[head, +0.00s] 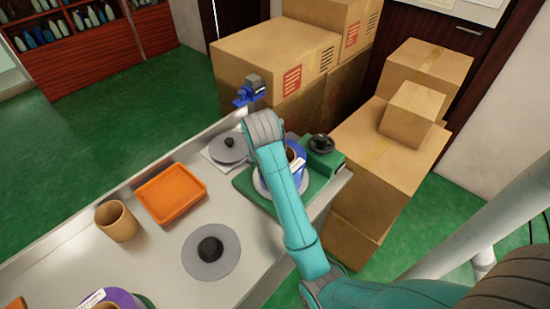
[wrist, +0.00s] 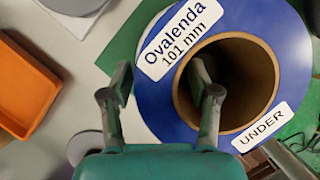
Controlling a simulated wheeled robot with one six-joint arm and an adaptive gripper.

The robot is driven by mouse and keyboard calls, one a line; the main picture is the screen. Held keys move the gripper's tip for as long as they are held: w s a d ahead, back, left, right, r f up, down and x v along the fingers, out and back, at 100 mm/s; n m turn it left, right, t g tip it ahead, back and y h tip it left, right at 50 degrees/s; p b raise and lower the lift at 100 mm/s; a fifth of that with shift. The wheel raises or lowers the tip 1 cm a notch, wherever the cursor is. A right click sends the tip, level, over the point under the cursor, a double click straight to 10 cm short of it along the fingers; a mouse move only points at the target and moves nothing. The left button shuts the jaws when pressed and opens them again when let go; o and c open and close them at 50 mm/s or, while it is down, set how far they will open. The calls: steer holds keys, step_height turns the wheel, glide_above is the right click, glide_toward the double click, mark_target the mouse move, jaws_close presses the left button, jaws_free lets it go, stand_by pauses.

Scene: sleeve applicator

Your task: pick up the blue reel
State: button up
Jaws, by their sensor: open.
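The blue reel (wrist: 292,70) fills the right of the wrist view, with a brown cardboard core and white labels reading "Ovalenda 101 mm" and "UNDER". In the head view the blue reel (head: 299,171) sits on the green applicator base (head: 245,182), partly hidden behind my arm. My gripper (wrist: 160,68) is open. In the wrist view its left finger overlaps the reel's left edge and its right finger overlaps the core's hole. I cannot tell how far the fingertips are from the reel. My arm hides the gripper in the head view.
An orange tray (head: 171,193), a tan cup-like tube (head: 116,221) and a grey disc with a black knob (head: 226,265) stand on the metal table. A purple reel (head: 124,299) shows at the near left edge. Cardboard boxes (head: 370,165) stack close behind and right of the table.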

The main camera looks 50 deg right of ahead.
jaws_close()
steer(key=shift+w+d+r, duration=0.1)
steer(key=shift+w+r, duration=0.05)
steer(key=shift+r, duration=0.05)
stand_by(0.6)
